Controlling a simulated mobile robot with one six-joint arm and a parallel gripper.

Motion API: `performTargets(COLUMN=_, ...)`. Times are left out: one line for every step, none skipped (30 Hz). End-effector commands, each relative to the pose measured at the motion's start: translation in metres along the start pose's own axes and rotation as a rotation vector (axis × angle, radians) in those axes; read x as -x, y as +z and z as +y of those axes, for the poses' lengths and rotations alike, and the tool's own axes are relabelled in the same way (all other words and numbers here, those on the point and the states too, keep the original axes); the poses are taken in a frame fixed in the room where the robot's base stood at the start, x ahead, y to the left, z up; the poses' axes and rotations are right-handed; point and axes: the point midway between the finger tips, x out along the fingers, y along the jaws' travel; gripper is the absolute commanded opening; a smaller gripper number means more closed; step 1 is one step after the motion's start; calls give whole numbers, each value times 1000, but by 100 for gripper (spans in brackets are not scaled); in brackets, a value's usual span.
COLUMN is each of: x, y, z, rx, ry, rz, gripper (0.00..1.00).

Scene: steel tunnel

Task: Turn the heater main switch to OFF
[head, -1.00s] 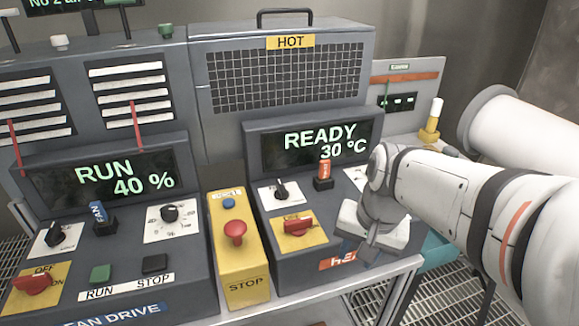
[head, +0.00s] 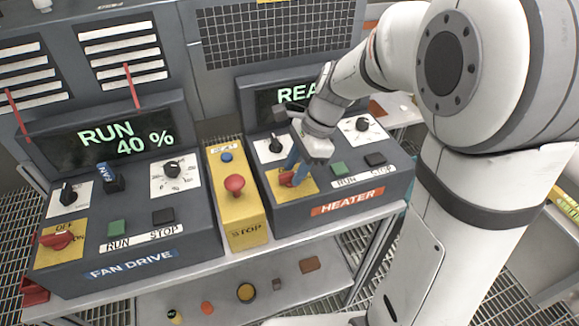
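The heater main switch (head: 286,180) is a red rotary handle on a yellow plate (head: 308,186) on the heater panel, right of the yellow stop box. My gripper (head: 294,172) is down at this switch, with its bluish fingers at the red handle. The fingers and wrist hide much of the handle, so its angle and the plate's lettering cannot be read. I cannot tell whether the fingers are closed on the handle or only beside it. The heater display (head: 283,97) shows "REA", the rest hidden behind my arm.
The yellow box with a red mushroom button (head: 234,184) stands close left of the heater panel. Green (head: 339,168) and black (head: 375,159) buttons and a dial (head: 362,125) lie to the right. The fan drive panel (head: 131,228) is far left, its display reading RUN 40 %.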

Motion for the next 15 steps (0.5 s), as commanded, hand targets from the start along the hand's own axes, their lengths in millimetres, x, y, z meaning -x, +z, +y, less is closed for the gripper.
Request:
performTargets(x=-4, y=0, z=0, rx=1, ry=2, rz=0, gripper=35)
performTargets(x=-6, y=0, z=0, rx=1, ry=2, rz=0, gripper=35)
performTargets(x=-9, y=0, z=0, rx=1, ry=1, rz=0, gripper=35)
performTargets(x=-10, y=0, z=0, rx=1, ry=1, rz=1, gripper=35)
performTargets(x=-10, y=0, z=0, rx=1, ry=1, rz=1, gripper=35)
performTargets(x=-11, y=0, z=0, rx=1, ry=0, rz=1, gripper=35)
performTargets(x=-11, y=0, z=0, rx=2, ry=0, rz=1, gripper=35)
performTargets(x=-11, y=0, z=0, rx=2, ry=0, rz=1, gripper=35)
performTargets(x=-11, y=0, z=0, rx=2, ry=0, rz=1, gripper=35)
performTargets(x=-11, y=0, z=0, rx=2, ry=0, rz=1, gripper=35)
performTargets(x=-11, y=0, z=0, rx=2, ry=0, rz=1, gripper=35)
performTargets(x=-11, y=0, z=0, rx=2, ry=0, rz=1, gripper=34)
performTargets(x=-11, y=0, z=0, rx=2, ry=0, rz=1, gripper=31)
performTargets(x=-11, y=0, z=0, rx=2, ry=0, rz=1, gripper=29)
performTargets(x=-11, y=0, z=0, rx=2, ry=0, rz=1, gripper=26)
